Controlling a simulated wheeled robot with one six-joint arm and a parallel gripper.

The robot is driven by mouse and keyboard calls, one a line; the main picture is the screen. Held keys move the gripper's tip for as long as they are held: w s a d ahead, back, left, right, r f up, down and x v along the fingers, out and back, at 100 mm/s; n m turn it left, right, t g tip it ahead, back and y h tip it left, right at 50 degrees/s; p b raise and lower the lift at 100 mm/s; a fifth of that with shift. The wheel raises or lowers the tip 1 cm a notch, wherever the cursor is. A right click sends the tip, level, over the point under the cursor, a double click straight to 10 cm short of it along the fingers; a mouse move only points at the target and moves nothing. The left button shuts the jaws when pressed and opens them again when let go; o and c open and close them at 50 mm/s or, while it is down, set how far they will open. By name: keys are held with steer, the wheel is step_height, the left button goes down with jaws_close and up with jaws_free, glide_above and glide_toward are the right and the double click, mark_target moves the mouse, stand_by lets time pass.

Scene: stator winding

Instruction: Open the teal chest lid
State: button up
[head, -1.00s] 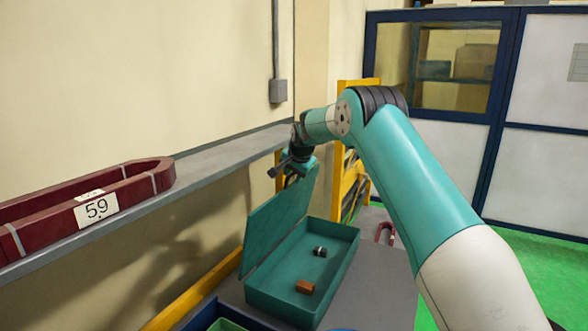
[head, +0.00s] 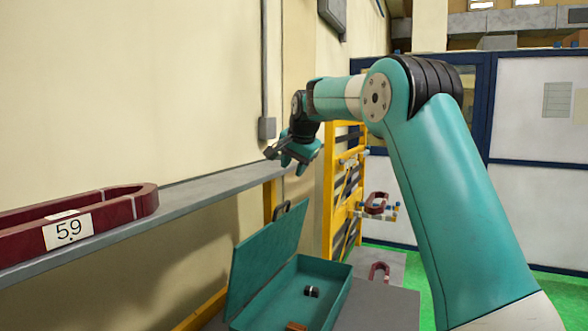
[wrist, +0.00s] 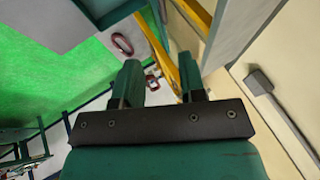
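The teal chest (head: 335,268) stands on a grey surface, with its lower part cut off by the picture's bottom edge. Its lid (head: 265,258) stands raised and steep on the left side, with a dark handle (head: 283,208) at its top edge. Inside lie a small dark cylinder (head: 311,291) and an orange-brown block (head: 296,327). My gripper (head: 284,156) is above the lid, clear of the handle. In the wrist view my gripper's two fingers (wrist: 160,76) are apart with nothing between them.
A yellow rack (head: 343,190) stands behind the chest. Another red loop (head: 379,272) lies right of the chest. Blue-framed partitions (head: 490,110) stand at the back.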

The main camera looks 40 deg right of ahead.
steer(key=shift+c, duration=0.5)
steer(key=shift+s+d+f, duration=0.1)
steer(key=shift+d+f, duration=0.1)
steer(key=shift+d, duration=0.1)
steer(key=c, duration=0.3)
steer(key=d+f, duration=0.1)
steer(key=s+d+f+n+p, duration=0.1)
steer(key=s+d+f+n, duration=0.1)
steer(key=f, duration=0.1)
steer(key=shift+s+d+f+t, duration=0.1)
steer(key=shift+s+d+t, duration=0.1)
steer(key=shift+d+t, duration=0.2)
jaws_close()
steer(key=w+f+p, duration=0.7)
steer(key=w+f, duration=0.1)
steer(key=w, duration=0.1)
steer(key=shift+w+a+f, duration=0.15)
steer(key=shift+a+f, duration=0.1)
steer(key=shift+a, duration=0.1)
